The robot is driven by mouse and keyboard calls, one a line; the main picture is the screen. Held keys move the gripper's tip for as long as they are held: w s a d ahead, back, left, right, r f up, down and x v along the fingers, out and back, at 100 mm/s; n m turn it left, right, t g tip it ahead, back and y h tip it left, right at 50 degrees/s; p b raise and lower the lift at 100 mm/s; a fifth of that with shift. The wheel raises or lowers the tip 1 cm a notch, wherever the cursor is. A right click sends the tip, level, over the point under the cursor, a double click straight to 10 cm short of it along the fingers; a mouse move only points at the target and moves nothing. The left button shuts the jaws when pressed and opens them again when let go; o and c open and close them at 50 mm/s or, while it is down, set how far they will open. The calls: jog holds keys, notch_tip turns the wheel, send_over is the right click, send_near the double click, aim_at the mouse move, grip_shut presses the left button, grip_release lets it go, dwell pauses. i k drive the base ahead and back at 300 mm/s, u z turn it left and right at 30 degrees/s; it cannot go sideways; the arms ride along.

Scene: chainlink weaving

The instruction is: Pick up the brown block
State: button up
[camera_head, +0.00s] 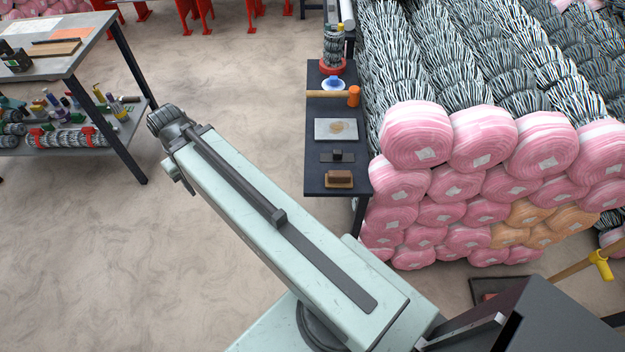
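A small brown block (340,176) sits near the front end of a narrow dark table (318,190), right of the picture's middle. It rests on a thin tan base, and I cannot tell whether the two are one piece. My pale green arm link reaches from the bottom middle toward the upper left, left of the table and apart from the block. My gripper is not visible in this view.
Behind the block on the table are a dark plate with a small black block (337,155), a grey plate (336,129) and an orange-headed mallet (353,96). Pink rolls (418,135) are stacked close on the right. A grey workbench (60,62) stands at left; floor between is clear.

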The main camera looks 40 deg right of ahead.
aim_at(335, 178)
jog(key=u, duration=1)
jog(key=i, duration=1.8)
jog(key=z, duration=2.5)
